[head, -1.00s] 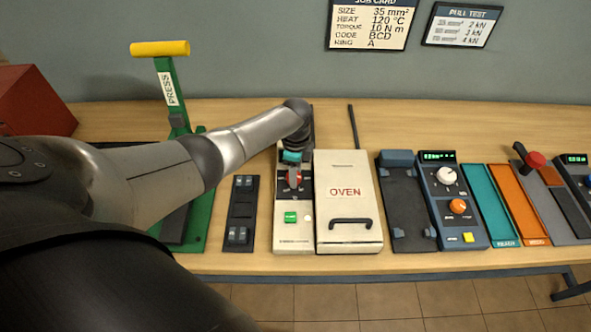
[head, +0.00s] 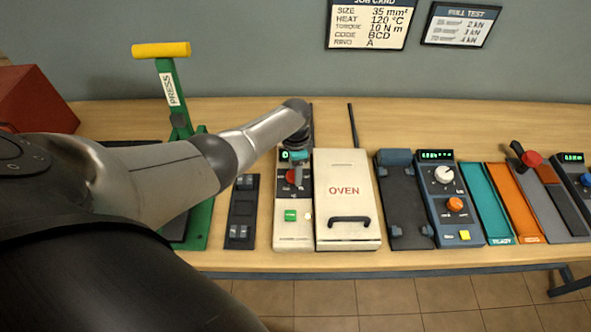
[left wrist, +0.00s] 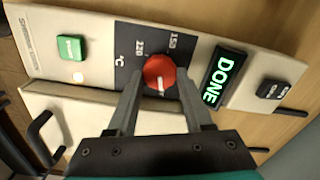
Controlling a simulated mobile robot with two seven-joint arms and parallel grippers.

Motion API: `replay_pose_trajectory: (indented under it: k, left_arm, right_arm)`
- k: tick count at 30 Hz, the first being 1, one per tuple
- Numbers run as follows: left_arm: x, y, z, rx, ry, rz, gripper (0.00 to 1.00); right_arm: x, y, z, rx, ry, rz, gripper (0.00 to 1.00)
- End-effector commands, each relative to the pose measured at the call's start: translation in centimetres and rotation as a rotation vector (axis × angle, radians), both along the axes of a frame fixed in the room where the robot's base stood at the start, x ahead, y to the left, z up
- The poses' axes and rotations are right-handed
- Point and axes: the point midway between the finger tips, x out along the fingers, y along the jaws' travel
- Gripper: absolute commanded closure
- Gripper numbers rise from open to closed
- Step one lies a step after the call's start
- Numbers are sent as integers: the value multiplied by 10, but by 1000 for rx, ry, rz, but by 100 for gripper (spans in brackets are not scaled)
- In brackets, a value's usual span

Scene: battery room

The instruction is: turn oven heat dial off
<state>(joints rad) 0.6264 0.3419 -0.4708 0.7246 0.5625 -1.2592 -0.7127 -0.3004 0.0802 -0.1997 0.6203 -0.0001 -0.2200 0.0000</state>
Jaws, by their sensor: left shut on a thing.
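The oven's heat dial is a round red knob (left wrist: 159,72) on a dark panel marked 150, 220 and °C. Its white pointer line faces the gripper side, away from those two numbers. My left gripper (left wrist: 159,92) has its two fingers on either side of the dial and is shut on it. In the head view the left gripper (head: 298,176) reaches down over the control strip and partly covers the red dial (head: 290,177). The green display (left wrist: 224,77) reads DONE. The cream oven (head: 346,170) has its lid closed. My right gripper is out of view.
A green button (left wrist: 70,47) and a lit lamp (left wrist: 78,77) sit on the strip beside the dial; a dark switch (left wrist: 271,89) is at its other end. A green press (head: 198,222) stands left. A dark blue unit with knobs (head: 450,205) stands right.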

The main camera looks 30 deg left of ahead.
Motion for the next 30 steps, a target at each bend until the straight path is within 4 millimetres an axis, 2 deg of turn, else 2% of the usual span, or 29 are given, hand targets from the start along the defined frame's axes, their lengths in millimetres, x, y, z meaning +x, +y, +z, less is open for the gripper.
replay_pose_trajectory:
  k: [9, 10, 18, 26, 30]
  left_arm:
    - [1, 2, 1, 4, -1, 7, 100]
    - [1, 2, 1, 2, -1, 7, 48]
    - [0, 1, 1, 1, -1, 4, 19]
    - [0, 0, 1, 0, 0, 3, 19]
    - [1, 1, 11, -1, -2, 2, 19]
  right_arm:
    - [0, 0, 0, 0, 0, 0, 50]
    - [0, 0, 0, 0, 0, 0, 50]
    - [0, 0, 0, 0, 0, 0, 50]
    - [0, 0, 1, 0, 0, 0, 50]
    - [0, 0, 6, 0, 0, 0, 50]
